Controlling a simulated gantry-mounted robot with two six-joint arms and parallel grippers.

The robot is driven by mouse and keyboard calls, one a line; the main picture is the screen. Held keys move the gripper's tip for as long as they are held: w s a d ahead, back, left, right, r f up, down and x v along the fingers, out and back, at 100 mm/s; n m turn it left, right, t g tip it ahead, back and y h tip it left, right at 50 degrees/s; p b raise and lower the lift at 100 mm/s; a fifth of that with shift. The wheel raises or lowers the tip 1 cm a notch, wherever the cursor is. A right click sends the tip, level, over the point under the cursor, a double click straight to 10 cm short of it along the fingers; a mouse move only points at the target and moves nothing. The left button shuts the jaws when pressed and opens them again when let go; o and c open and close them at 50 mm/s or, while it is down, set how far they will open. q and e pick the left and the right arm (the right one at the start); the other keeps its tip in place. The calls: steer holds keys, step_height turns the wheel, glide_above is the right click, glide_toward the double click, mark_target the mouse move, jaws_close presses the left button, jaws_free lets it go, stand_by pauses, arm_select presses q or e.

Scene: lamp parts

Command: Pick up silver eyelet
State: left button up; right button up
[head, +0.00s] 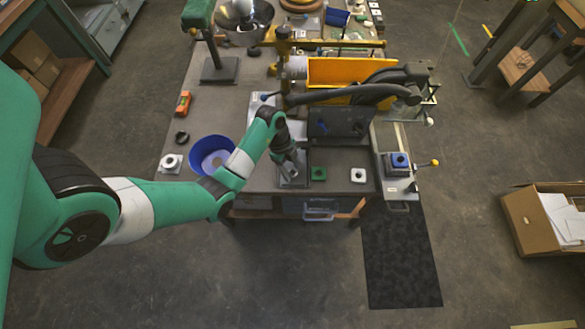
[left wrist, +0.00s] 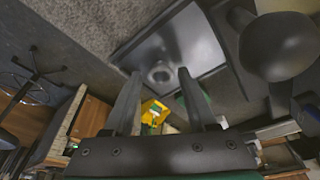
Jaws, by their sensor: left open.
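The silver eyelet (left wrist: 162,74) is a small round ring on a square silver-grey plate (left wrist: 196,38) in the left wrist view. My left gripper (left wrist: 160,78) is open, with one finger to each side of the eyelet in that picture. I cannot tell how far the fingertips are above it. In the head view, the left gripper (head: 290,172) points down over the silver plate (head: 302,181) near the front edge of the bench and hides the eyelet. My right gripper is out of view.
A blue piece (head: 398,160) sits on a fixture farther right. A blue bowl (head: 205,146) stands left.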

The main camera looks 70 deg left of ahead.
mark_target(295, 174)
arm_select(q)
steer(key=shift+f, duration=0.2)
jaws_close()
steer(key=shift+r, duration=0.15)
steer(key=shift+w+r+p, duration=0.1)
steer(key=shift+r+p, duration=0.25)
step_height(295, 174, up, 3)
steer(key=shift+f+p, duration=0.2)
steer(key=shift+p, duration=0.6)
steer(key=s+d+r+p, duration=0.2)
steer(key=s+r+p, duration=0.7)
steer(key=s, duration=0.5)
steer(key=shift+r+p, duration=0.25)
steer(key=shift+p, duration=0.95)
